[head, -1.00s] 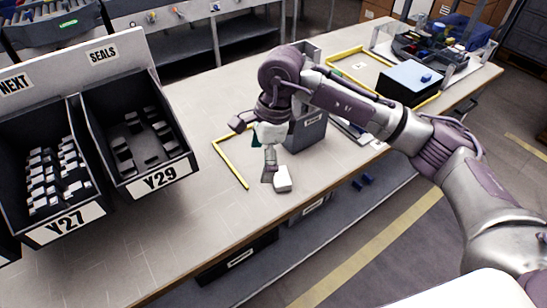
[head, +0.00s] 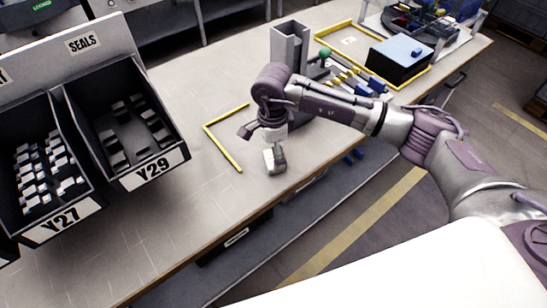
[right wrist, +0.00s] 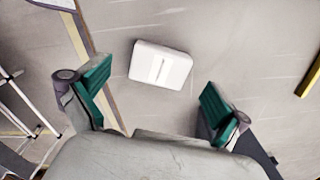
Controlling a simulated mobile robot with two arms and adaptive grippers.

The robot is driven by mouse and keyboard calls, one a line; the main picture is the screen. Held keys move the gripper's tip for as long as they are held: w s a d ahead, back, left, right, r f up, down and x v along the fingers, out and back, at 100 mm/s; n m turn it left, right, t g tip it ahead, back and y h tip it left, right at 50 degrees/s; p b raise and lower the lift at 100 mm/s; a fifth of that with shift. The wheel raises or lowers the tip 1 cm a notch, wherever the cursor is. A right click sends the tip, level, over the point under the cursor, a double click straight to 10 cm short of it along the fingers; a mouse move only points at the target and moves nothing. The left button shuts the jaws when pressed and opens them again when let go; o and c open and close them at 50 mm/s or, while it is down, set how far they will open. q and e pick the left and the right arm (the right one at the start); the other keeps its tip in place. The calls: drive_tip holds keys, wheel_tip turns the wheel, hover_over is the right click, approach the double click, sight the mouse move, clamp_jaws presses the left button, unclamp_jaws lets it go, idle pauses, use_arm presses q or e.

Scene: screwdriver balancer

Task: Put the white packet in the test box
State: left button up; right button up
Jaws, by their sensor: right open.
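The white packet (right wrist: 160,65) lies flat on the grey table, and a short dark line shows on its top. My right gripper (right wrist: 156,92) is open, with its two green-padded fingers on either side and somewhat nearer than the packet. The packet is between them in the picture but not gripped. In the head view my right gripper (head: 272,163) points down near the table's front edge, and it largely hides the packet. A dark grey box (head: 306,129), possibly the test box, is mostly hidden behind my right forearm. My left gripper is out of view.
A yellow corner strip (head: 222,148) lies left of my right gripper. Bins Y29 (head: 155,168) and Y27 (head: 62,222) stand at the left. A tall grey holder (head: 289,46), screwdrivers (head: 352,74) and a black box (head: 398,62) are farther back. The table between bins and strip is clear.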

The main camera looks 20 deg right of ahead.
wheel_tip(320, 180, down, 2)
drive_tip(key=shift+d+f, duration=0.1)
drive_tip(key=shift+f, duration=0.35)
drive_tip(key=c, duration=1.2)
drive_tip(key=shift+c, duration=0.7)
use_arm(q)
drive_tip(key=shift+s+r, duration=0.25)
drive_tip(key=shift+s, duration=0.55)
use_arm(e)
drive_tip(key=shift+r, duration=0.15)
